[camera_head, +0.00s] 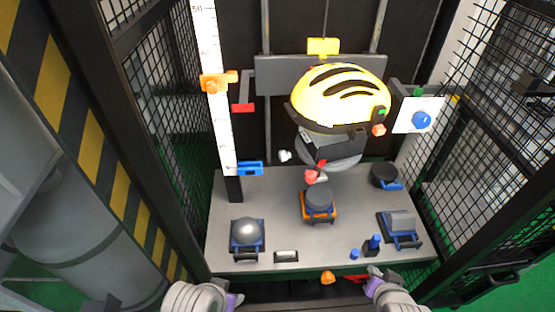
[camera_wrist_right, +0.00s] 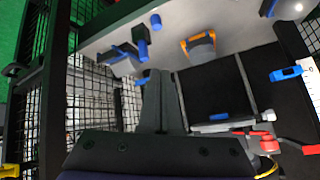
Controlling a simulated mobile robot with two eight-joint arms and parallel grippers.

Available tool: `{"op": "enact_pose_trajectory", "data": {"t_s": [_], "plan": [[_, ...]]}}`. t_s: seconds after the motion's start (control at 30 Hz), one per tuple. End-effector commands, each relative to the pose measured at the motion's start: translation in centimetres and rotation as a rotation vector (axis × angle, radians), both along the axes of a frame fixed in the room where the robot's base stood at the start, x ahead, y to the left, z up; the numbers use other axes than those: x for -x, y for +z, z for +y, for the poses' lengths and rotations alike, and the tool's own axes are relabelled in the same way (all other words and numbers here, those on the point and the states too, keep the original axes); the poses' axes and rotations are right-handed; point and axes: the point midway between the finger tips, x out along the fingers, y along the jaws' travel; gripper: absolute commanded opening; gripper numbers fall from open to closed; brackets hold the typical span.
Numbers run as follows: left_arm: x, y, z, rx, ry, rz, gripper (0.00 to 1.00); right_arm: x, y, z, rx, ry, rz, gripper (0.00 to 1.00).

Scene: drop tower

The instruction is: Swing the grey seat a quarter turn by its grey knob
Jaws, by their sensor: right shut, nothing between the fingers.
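A pale grey knob (camera_head: 285,156) sticks out to the left of a grey rounded body (camera_head: 345,158) under the yellow helmet (camera_head: 338,95). I take this body as the grey seat, though the helmet and a black strap hide part of it. A pale knob also shows in the right wrist view (camera_wrist_right: 268,115), beside red parts. My right gripper (camera_head: 374,285) is shut and empty at the front edge of the bench, well apart from the knob. My left gripper (camera_head: 236,300) is at the bottom edge; its fingers are too cut off to judge.
The grey bench (camera_head: 280,225) carries a dome block (camera_head: 247,233), an orange-framed block (camera_head: 318,199), a blue-framed block (camera_head: 401,226) and a dark round block (camera_head: 386,174). A ruler (camera_head: 221,125) stands left. Black mesh walls (camera_head: 155,85) close both sides. A red knob (camera_head: 311,176) hangs below the helmet.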

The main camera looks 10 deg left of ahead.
Motion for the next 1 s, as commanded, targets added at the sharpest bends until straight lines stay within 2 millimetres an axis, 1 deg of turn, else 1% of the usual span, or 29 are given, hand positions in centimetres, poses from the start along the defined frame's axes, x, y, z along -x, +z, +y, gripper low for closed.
{"op": "enact_pose_trajectory", "data": {"t_s": [0.03, 0.1, 0.2, 0.3, 0.43, 0.5, 0.57, 0.6, 0.73, 0.8, 0.9, 1.0], "plan": [[0.0, -0.6, 0.0, 0.000, 0.000, 0.002, 0.50, -2.3, -0.3, 1.0, -0.050, -0.025, -0.065, 0.00], [-0.1, -1.1, 0.0, 0.000, 0.000, 0.004, 0.50, -5.2, -0.1, 2.4, -0.140, -0.065, -0.162, 0.00], [-0.1, -1.7, 0.0, 0.000, 0.000, 0.006, 0.50, -8.8, 0.1, 4.6, -0.284, -0.105, -0.292, 0.00], [-0.2, -2.3, 0.0, 0.000, 0.000, 0.008, 0.50, -11.6, 0.2, 7.1, -0.449, -0.125, -0.411, 0.00], [-0.3, -3.1, 0.0, 0.000, 0.000, 0.010, 0.50, -13.9, 0.3, 10.7, -0.687, -0.122, -0.542, 0.00], [-0.4, -3.5, 0.0, 0.000, 0.000, 0.012, 0.50, -14.6, 0.2, 12.6, -0.824, -0.106, -0.599, 0.00], [-0.4, -3.9, 0.0, 0.000, 0.000, 0.013, 0.50, -14.8, 0.1, 14.2, -0.945, -0.084, -0.639, 0.00], [-0.4, -4.1, 0.0, 0.000, 0.000, 0.013, 0.50, -14.7, 0.0, 15.3, -1.026, -0.066, -0.661, 0.00], [-0.5, -4.7, 0.0, 0.000, 0.000, 0.015, 0.50, -13.6, -0.5, 18.2, -1.268, 0.002, -0.701, 0.00], [-0.6, -5.0, 0.0, 0.000, 0.000, 0.015, 0.50, -12.8, -0.7, 19.2, -1.372, 0.038, -0.709, 0.00], [-0.6, -5.2, 0.0, 0.000, 0.000, 0.016, 0.50, -11.8, -0.9, 20.2, -1.476, 0.079, -0.708, 0.00], [-0.6, -5.2, 0.0, 0.000, 0.000, 0.016, 0.50, -11.2, -0.9, 20.7, -1.531, 0.102, -0.707, 0.00]]}}
